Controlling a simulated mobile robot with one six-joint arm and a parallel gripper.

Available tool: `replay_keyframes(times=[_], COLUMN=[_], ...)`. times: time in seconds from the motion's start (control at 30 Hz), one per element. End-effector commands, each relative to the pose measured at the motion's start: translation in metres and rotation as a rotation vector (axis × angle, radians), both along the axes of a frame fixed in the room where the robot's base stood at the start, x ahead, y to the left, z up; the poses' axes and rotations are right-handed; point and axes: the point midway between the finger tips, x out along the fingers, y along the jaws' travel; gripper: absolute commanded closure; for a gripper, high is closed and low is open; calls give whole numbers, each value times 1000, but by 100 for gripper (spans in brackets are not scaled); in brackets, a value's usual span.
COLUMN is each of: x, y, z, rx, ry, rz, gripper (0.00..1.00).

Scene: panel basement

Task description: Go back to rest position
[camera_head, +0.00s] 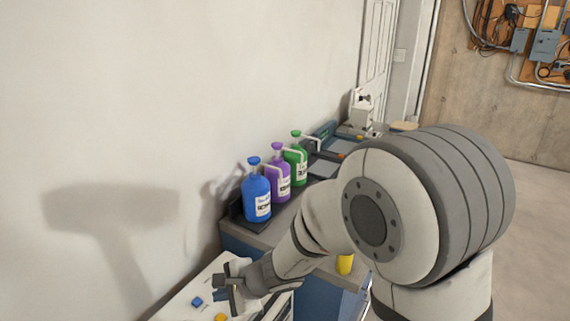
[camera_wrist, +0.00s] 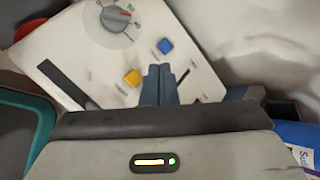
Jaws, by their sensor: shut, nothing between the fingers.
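My gripper (camera_wrist: 159,85) is shut and empty in the wrist view, its two fingers together in front of a white control panel (camera_wrist: 75,55). A blue button (camera_wrist: 165,46) lies just beyond the fingertips and a yellow button (camera_wrist: 132,78) to their left. I cannot tell whether the fingers touch the panel.
A blue bottle (camera_head: 257,192), a purple bottle (camera_head: 278,176) and a green bottle (camera_head: 297,160) stand on the counter against the wall, close to my arm. A yellow object (camera_head: 345,264) shows below my arm. Open floor (camera_head: 540,215) lies to the right.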

Motion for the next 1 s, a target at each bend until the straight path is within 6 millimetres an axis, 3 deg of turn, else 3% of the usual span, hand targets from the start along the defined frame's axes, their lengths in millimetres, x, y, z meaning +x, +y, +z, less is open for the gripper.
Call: replay_keyframes(times=[0.17,0.4,0.7,0.8,1.0], x=[-6,-35,-81,-94,-107], y=[-40,-129,-261,-296,-331], z=[40,80,101,106,113], rx=[-42,-243,-663,-787,-914], ry=[-142,-345,-439,-429,-402], rz=[170,471,766,822,875], gripper=[100,100,100,100,100])
